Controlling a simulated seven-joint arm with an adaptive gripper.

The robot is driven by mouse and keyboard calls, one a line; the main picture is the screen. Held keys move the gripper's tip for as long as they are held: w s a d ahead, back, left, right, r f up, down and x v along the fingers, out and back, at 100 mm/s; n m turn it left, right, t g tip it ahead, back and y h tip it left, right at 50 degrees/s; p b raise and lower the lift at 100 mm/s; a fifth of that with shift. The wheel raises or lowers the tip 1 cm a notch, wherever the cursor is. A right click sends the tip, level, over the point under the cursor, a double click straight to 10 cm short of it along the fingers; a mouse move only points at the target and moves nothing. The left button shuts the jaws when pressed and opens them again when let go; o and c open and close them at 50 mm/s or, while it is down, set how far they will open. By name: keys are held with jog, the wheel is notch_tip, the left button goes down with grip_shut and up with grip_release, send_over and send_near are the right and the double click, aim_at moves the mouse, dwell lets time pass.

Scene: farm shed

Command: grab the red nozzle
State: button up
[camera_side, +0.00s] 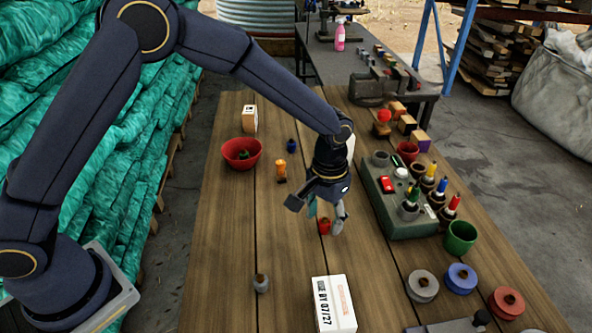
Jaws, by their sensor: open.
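A small red object (324,227), which looks like the red nozzle, is on the wooden table below my gripper. My gripper (325,214) points down with its fingers apart, one on either side of the red object in this view. The fingertips partly hide the object. I cannot tell whether they touch it or how far down around it they reach.
A green tray (408,228) with bottles and small parts stands to the right, near a green cup (460,238). A white box (334,304) and a small grey piece (261,283) are in front. A red bowl (230,158) and an orange piece (281,171) are to the left.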

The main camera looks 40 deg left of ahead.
notch_tip(320, 180, down, 2)
jog(key=shift+f, duration=0.15)
jog(key=c, duration=1)
